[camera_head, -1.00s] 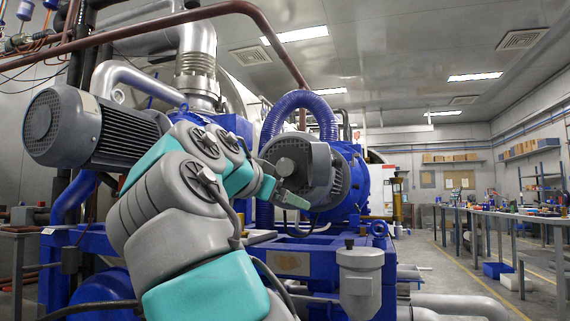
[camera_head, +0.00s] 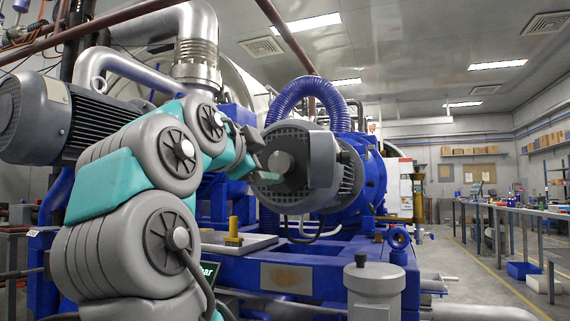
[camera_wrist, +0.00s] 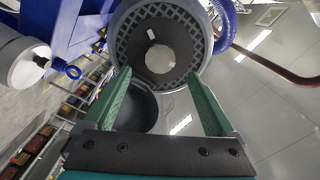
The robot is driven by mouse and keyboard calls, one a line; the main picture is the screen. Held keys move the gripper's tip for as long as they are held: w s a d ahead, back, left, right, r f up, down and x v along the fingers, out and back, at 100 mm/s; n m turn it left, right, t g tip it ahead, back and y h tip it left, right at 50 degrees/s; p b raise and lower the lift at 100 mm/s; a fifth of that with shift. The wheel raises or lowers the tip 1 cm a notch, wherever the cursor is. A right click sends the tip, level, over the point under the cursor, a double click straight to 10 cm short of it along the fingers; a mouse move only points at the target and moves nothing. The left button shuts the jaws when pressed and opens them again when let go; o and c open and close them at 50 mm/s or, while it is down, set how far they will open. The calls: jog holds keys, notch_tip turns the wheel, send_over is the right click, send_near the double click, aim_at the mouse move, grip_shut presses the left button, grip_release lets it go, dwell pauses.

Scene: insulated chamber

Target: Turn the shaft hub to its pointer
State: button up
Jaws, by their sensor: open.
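The shaft hub (camera_head: 281,163) is a round light-grey disc at the centre of the dark grated face of a grey motor-like housing (camera_head: 322,165). In the wrist view the hub (camera_wrist: 160,58) is straight ahead, with a small pale mark (camera_wrist: 151,34) at its edge; I cannot tell if this is the pointer. My gripper (camera_wrist: 158,75) is open and empty, its two green fingers pointing at the grated face on either side of the hub's line. In the head view my gripper (camera_head: 268,177) is just in front of the face, low and left of the hub. Contact is not visible.
A blue corrugated hose (camera_head: 305,95) arches over the housing. A blue machine base (camera_head: 335,255) and a grey capped cylinder (camera_head: 375,285) stand below. A long workbench (camera_head: 510,210) runs along the right, with clear aisle floor (camera_head: 445,245) beside it.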

aim_at(280, 163)
jog(key=x, duration=0.7)
jog(key=shift+w, duration=0.1)
jog(key=shift+d+f, duration=0.1)
jog(key=c, duration=1.4)
jog(key=shift+o, duration=0.2)
